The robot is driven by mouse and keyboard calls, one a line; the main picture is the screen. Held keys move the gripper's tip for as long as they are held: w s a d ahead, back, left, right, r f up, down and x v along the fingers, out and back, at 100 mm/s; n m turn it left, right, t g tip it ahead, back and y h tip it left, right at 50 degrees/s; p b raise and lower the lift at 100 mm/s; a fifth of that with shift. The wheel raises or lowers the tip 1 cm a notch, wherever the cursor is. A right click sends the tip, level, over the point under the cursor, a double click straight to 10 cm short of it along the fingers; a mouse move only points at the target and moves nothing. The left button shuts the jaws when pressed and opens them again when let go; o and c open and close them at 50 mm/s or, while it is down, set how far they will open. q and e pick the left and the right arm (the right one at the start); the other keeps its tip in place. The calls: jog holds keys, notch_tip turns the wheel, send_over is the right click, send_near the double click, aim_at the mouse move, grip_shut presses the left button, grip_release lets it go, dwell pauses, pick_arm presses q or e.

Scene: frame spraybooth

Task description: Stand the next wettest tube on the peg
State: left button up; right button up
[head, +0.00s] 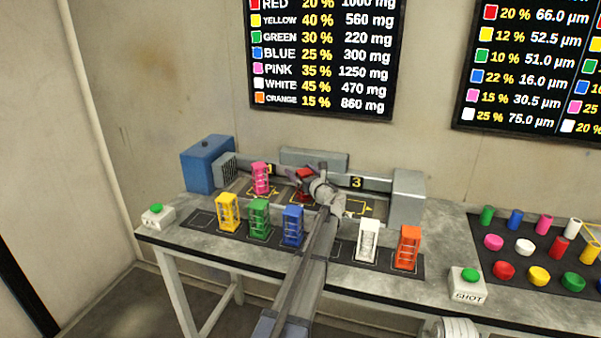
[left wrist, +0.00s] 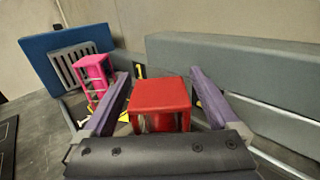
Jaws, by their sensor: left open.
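A red open-frame piece (head: 305,173) stands in the middle of the booth, partly hidden by my left gripper (head: 312,180). In the left wrist view the red piece (left wrist: 160,95) sits between the two open fingers of the left gripper (left wrist: 160,75), with gaps visible at its sides. A pink frame (head: 260,179) stands in the booth by the 1 sign; it also shows in the left wrist view (left wrist: 95,75). Yellow (head: 228,212), green (head: 259,218), blue (head: 292,226), white (head: 367,240) and orange (head: 408,248) frames stand on the front mat. My right gripper is out of view.
A wall board (head: 325,55) lists colours with percentages and mg; a second board (head: 530,65) gives percentages and µm. A dark mat (head: 500,283) at right holds several coloured cylinders and round pieces. A SHOT button (head: 468,287) and a green button (head: 157,215) stand at the front.

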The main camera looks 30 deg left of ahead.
pick_arm(q)
jog(key=v, duration=0.7)
jog(key=shift+s+d, duration=0.15)
jog(key=shift+d, duration=0.05)
